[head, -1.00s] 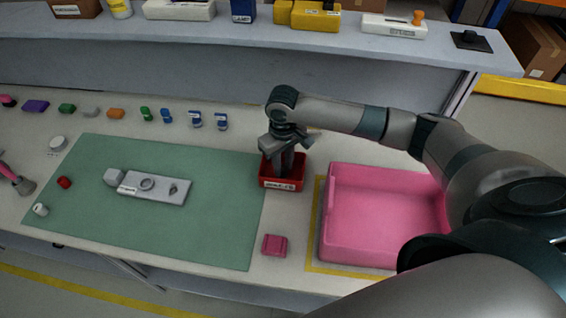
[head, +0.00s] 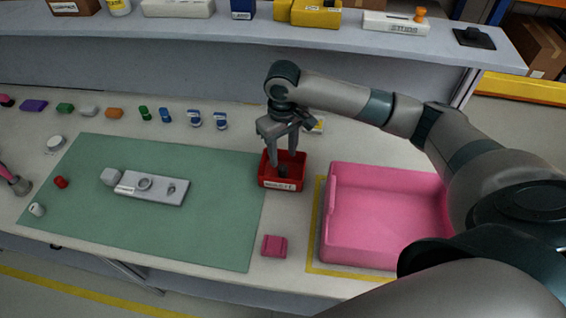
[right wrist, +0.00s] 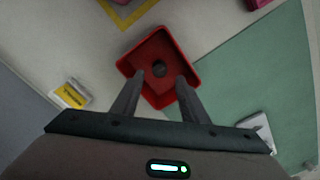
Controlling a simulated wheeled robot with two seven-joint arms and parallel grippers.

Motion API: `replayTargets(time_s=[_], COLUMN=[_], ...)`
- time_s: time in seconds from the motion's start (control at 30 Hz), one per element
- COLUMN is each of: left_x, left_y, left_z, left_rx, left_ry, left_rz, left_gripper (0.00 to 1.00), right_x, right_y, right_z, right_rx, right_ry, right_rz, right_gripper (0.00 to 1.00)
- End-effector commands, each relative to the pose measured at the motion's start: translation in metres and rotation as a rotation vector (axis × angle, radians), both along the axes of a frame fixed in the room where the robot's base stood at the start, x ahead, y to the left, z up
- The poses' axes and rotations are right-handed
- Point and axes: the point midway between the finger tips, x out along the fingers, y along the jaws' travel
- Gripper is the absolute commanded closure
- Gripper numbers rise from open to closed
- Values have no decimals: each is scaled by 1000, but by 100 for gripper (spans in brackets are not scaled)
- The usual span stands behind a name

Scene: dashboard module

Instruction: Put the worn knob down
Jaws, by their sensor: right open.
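The worn knob, a small dark round piece (right wrist: 158,69), lies on the floor of the red bin (right wrist: 158,101) in the right wrist view. In the head view a dark shape (head: 283,173) shows in the red bin (head: 281,184), partly hidden by my fingers. My right gripper (head: 284,160) is open and empty, pointing down over the bin with its fingertips around its opening. In the right wrist view the two fingers (right wrist: 160,80) stand apart on either side of the knob, not touching it.
A pink tray (head: 385,215) stands right of the bin, and a small pink block (head: 274,246) lies in front. A grey module (head: 150,188) rests on the green mat (head: 190,230). Several small coloured parts line the back left. A raised shelf (head: 300,30) runs behind.

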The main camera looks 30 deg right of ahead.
Motion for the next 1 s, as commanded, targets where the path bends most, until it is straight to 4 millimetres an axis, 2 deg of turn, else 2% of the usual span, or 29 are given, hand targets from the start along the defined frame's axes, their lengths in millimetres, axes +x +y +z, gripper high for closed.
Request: replayTargets(time_s=[0.2, 0.4, 0.6, 1.0], left_x=[0, 0, 0, 0], left_y=[0, 0, 0, 0], left_z=[-14, -19, -20, -20], left_rx=[0, 0, 0, 0], left_ry=[0, 0, 0, 0], left_rz=[0, 0, 0, 0], left_gripper=[13, 13, 13, 13], right_x=[1, 1, 0, 0], right_y=[0, 0, 0, 0], right_z=[38, 63, 71, 71], right_rx=[1, 0, -1, 0], right_ry=[-4, -1, 0, 0], right_rz=[0, -1, 0, -1], right_gripper=[60, 60, 60, 60])
